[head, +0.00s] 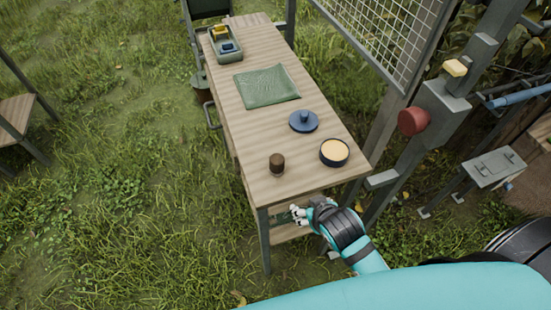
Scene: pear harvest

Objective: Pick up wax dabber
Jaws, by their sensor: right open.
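A small dark brown, stubby object (277,163), which looks like the wax dabber, stands upright near the front edge of the wooden table. To its right is a round dark blue tin (334,161) filled with pale yellow wax. A blue lid with a knob (304,122) lies behind them. My right gripper (295,215) is open and empty, low in front of the table's near edge and below the tabletop. It is apart from the dabber. My left gripper is out of view.
A green cloth (267,86) lies mid-table, and a grey-green tray (226,46) with small items sits at the far end. A metal post with a red knob (413,121) and a mesh panel (390,35) stand along the right side. The table's left front is clear.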

